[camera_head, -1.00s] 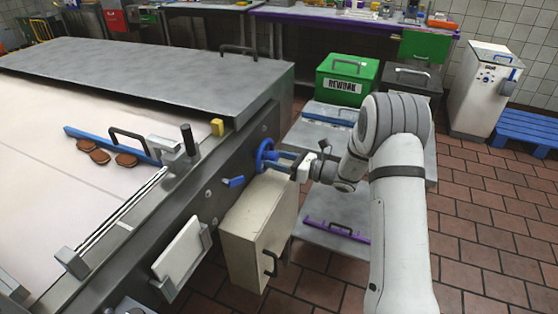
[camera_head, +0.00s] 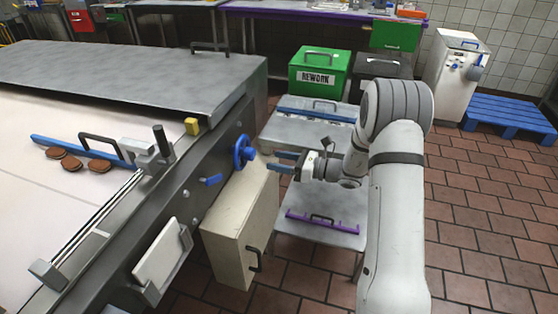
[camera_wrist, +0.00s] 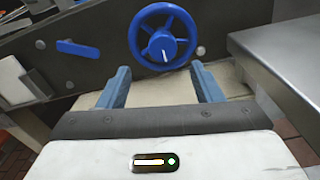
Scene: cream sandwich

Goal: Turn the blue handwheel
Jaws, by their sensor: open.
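The blue handwheel (camera_head: 243,151) is mounted on the dark side panel of the conveyor machine. In the wrist view the handwheel (camera_wrist: 162,36) faces me, with spokes and a central hub that carries a white mark. My gripper (camera_head: 275,161) is just right of the wheel and apart from it. In the wrist view my gripper (camera_wrist: 161,80) has its two blue fingers spread wide, with nothing between them. The wheel is beyond the fingertips, at the top centre.
A blue lever (camera_wrist: 78,47) sits left of the wheel on the panel. A beige box (camera_head: 240,225) stands out below the wheel. A steel cart (camera_head: 285,130) is at the right, with a green REWORK bin (camera_head: 319,72) behind it.

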